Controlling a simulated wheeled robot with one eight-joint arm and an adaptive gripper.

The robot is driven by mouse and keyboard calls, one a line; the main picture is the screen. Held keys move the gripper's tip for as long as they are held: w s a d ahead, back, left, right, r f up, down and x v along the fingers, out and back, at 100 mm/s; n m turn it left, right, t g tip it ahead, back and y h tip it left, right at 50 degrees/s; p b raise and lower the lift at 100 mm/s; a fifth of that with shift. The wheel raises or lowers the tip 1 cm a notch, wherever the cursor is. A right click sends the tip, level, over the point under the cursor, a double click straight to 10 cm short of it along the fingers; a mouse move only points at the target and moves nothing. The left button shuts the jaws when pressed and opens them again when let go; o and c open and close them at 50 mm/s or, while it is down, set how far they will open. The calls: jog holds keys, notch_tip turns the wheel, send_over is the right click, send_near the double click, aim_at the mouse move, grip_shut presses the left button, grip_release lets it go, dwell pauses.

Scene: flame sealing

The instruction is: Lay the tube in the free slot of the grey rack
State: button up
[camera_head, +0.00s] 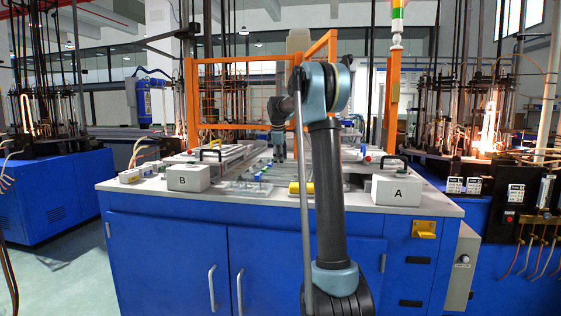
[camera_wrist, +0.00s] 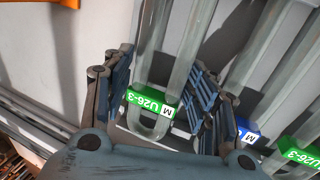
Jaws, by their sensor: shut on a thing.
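My gripper (camera_wrist: 162,75) is shut on a clear U-shaped glass tube (camera_wrist: 149,45), with one finger on each side of it. The tube has a green label marked U26-3 M near its bend. In the wrist view more glass tubes lie to the right, one with a blue label (camera_wrist: 245,131) and one with a green label (camera_wrist: 300,152). In the head view my gripper (camera_head: 279,153) is small, pointing down over the middle of the bench, and the tube in it is too small to make out. I cannot clearly tell the grey rack or its free slot in either view.
The bench top (camera_head: 345,206) carries box B (camera_head: 188,178), box A (camera_head: 397,191), a yellow item (camera_head: 300,187) and a low tray of labelled tubes (camera_head: 247,188). Light frames with dark handles (camera_head: 210,155) stand behind. An orange guard frame (camera_head: 190,100) rises at the back.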

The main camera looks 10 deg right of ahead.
jog(key=shift+f, duration=0.15)
jog(key=o, duration=1.2)
jog(key=shift+w+f, duration=0.15)
jog(key=shift+w, duration=0.05)
jog(key=shift+s, duration=0.1)
jog(key=shift+v, duration=4)
jog(key=shift+d, duration=0.1)
